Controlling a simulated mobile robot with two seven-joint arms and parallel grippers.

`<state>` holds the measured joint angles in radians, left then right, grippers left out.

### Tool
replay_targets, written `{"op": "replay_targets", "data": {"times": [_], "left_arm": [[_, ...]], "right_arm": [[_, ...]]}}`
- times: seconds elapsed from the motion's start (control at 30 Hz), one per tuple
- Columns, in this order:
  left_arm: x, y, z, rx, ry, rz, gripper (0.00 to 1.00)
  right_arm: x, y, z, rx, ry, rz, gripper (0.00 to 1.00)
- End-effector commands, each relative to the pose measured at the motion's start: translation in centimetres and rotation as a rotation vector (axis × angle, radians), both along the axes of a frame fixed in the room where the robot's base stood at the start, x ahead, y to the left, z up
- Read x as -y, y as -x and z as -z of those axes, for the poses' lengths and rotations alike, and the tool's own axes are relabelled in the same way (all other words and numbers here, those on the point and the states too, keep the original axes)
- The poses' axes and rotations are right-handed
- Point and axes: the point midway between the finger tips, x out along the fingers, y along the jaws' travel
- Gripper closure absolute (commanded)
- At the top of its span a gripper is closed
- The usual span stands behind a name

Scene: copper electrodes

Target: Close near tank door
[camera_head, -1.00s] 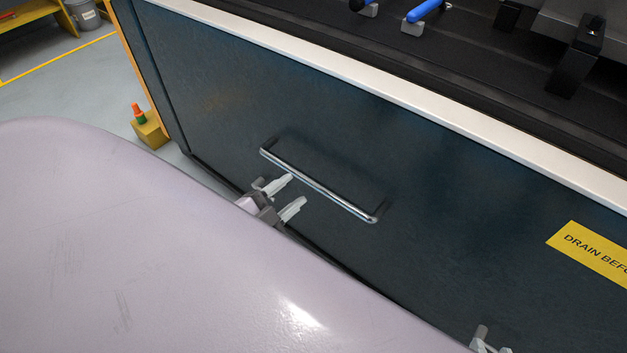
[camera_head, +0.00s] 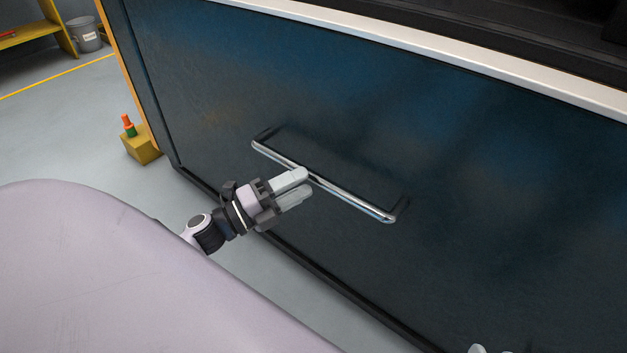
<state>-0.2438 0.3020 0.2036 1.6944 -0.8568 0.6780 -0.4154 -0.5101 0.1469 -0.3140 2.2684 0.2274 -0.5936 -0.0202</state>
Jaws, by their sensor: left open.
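The tank door (camera_head: 220,90) is a dark blue panel filling most of the head view, below a pale rim. I cannot tell from this angle how far it stands from its frame. A chrome bar handle (camera_head: 350,199) runs slantwise across the door. My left gripper (camera_head: 308,183) is just below and in front of the middle of the handle, with its pale fingers pointing at the bar. It is open and holds nothing; I cannot tell whether a fingertip touches the bar. Only the tip of my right gripper (camera_head: 478,349) shows at the bottom edge.
The pale rim (camera_head: 440,62) of the tank runs above the door. A yellow block (camera_head: 142,147) with an orange and green piece stands on the floor at the door's left end. A grey bucket (camera_head: 84,34) is farther back.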

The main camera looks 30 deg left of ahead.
Motion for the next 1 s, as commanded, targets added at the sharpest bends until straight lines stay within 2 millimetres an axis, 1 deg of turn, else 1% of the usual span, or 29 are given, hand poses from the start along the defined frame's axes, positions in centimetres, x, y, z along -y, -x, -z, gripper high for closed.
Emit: {"op": "replay_targets", "data": {"times": [0.03, 0.1, 0.23, 0.4, 0.6, 0.63, 0.67, 0.7, 0.77, 0.8, 1.0], "left_arm": [[0.4, -0.8, -0.1, 0.003, 0.001, 0.001, 0.52], [0.9, -1.6, -0.3, 0.002, 0.001, 0.001, 0.52], [1.4, -2.8, -0.5, -0.001, 0.002, -0.001, 0.52], [1.8, -3.5, -0.7, -0.002, 0.002, -0.001, 0.52], [1.8, -3.5, -0.7, -0.002, 0.003, -0.001, 0.52], [1.8, -3.5, -0.7, -0.002, 0.003, -0.001, 0.55], [1.8, -3.5, -0.7, -0.002, 0.003, -0.001, 0.65], [1.8, -3.5, -0.7, -0.002, 0.003, -0.001, 0.78], [1.8, -3.5, -0.7, -0.002, 0.003, -0.001, 0.97], [1.8, -3.5, -0.7, -0.002, 0.003, -0.001, 1.0], [1.8, -3.5, -0.9, -0.002, 0.002, -0.001, 1.0]], "right_arm": [[-0.1, 0.0, 0.1, 0.0, -0.006, -0.002, 0.57], [-0.2, -0.1, 0.1, 0.0, -0.012, -0.003, 0.57], [-0.3, -0.1, 0.1, 0.0, -0.019, -0.005, 0.57], [-0.4, -0.1, 0.1, -0.001, -0.023, -0.006, 0.57], [-0.4, -0.1, 0.1, -0.001, -0.023, -0.006, 0.57], [-0.4, -0.1, 0.1, -0.001, -0.023, -0.006, 0.57], [-0.4, -0.1, 0.1, -0.001, -0.023, -0.006, 0.57], [-0.4, -0.1, 0.1, -0.001, -0.023, -0.006, 0.57], [-0.4, -0.1, 0.1, -0.001, -0.023, -0.006, 0.57], [-0.4, -0.1, 0.1, -0.001, -0.023, -0.006, 0.57], [-0.3, -0.1, 0.0, 0.0, -0.022, -0.006, 0.57]]}}
